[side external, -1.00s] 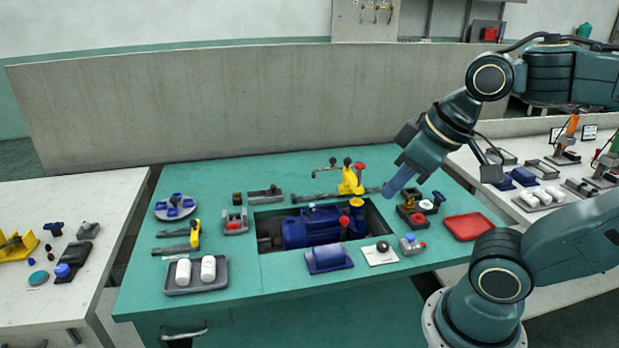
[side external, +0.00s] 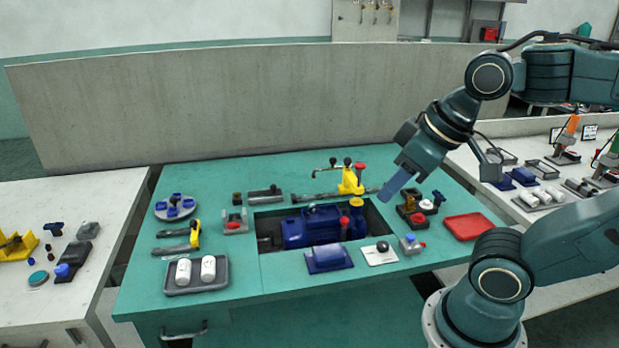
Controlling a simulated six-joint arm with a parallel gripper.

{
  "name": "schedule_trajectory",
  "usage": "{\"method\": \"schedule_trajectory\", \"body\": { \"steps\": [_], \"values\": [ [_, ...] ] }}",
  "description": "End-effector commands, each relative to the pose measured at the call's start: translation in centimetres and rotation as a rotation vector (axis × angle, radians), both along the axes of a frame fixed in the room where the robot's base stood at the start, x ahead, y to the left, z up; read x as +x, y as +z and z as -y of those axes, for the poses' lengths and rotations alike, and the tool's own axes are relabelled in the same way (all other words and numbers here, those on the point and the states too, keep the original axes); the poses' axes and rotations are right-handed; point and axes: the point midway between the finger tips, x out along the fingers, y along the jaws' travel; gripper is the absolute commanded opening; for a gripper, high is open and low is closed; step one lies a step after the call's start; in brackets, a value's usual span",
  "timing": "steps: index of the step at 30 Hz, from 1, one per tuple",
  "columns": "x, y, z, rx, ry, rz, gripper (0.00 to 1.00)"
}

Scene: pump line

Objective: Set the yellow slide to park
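A yellow carriage (side external: 351,182) with a red knob and a dark lever sits on a grey rail (side external: 315,197) at the back of the green bench, toward the rail's right end. It looks like the yellow slide; no park mark is readable. My gripper (side external: 385,197) points down and left, just right of the carriage, with a visible gap in the picture. Its blue-grey fingers appear as one block, so their opening is not visible. I see nothing held in it.
A recess with a blue pump (side external: 312,228) lies in front of the rail. A dark block with knobs (side external: 417,208) and a red tray (side external: 468,226) stand to the right. Another yellow-ended fixture (side external: 194,233) is at the left.

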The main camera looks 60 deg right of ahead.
Motion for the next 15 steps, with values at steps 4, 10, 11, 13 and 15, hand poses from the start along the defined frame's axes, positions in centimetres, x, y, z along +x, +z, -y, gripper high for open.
{"method": "schedule_trajectory", "body": {
  "steps": [4, 10, 11, 13, 15],
  "values": [
    [0.8, 0.6, 0.3, -0.002, -0.011, -0.011, 0.48],
    [3.3, 2.5, 1.3, -0.006, -0.045, -0.041, 0.48],
    [3.8, 2.9, 1.5, -0.007, -0.053, -0.047, 0.48],
    [5.1, 3.7, 2.1, -0.008, -0.07, -0.063, 0.48],
    [6.5, 4.5, 2.9, -0.009, -0.087, -0.08, 0.48]
  ]
}}
